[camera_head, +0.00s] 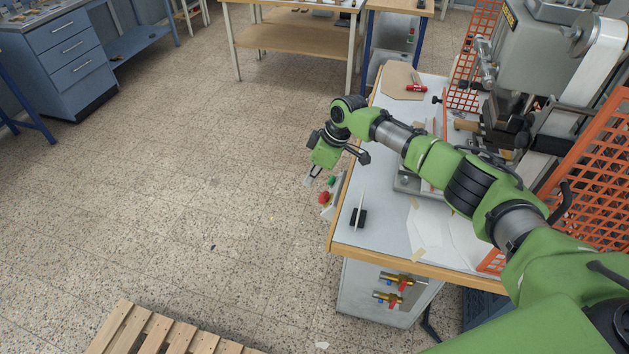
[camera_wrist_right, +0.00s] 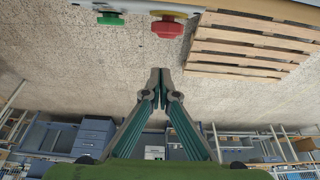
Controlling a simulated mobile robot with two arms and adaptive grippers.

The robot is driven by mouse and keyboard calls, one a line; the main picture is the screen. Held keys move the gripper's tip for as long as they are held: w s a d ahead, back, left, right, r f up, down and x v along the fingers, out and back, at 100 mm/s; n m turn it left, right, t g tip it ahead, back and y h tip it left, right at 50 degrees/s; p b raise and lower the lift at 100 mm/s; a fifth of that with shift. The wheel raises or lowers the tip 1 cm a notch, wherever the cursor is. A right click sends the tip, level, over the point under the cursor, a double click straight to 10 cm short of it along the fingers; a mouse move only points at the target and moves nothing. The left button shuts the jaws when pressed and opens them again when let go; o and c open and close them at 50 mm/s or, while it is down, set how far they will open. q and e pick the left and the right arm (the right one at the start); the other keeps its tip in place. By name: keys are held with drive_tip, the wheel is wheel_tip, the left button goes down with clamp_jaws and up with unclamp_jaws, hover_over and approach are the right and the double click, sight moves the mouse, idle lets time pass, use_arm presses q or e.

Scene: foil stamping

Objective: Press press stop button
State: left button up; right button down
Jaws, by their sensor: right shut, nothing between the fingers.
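The red stop button (camera_head: 324,197) is on a control box at the left edge of the press table, beside a green button (camera_head: 331,181). In the right wrist view the red button (camera_wrist_right: 167,27) shows at the top, side-on on a yellow base, with the green button (camera_wrist_right: 110,18) to its left. My right gripper (camera_head: 311,180) hangs off the table's left side, close to the buttons. In the wrist view its fingertips (camera_wrist_right: 160,75) are together, empty and apart from the red button. My left gripper is out of view.
The press table (camera_head: 378,215) carries the grey press (camera_head: 540,60) and orange mesh guards (camera_head: 590,150). A small black stand (camera_head: 359,217) is near its front left. Brass valves (camera_head: 398,280) are below. A wooden pallet (camera_head: 165,333) lies on the floor. The floor to the left is clear.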

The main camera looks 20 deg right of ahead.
wheel_tip(320, 180, up, 3)
drive_tip(key=b, duration=0.1)
wheel_tip(320, 180, up, 5)
drive_tip(key=b, duration=0.1)
hover_over(320, 196)
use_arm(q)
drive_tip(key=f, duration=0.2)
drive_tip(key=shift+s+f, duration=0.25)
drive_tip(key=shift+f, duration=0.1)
use_arm(e)
drive_tip(key=shift+w, duration=0.1)
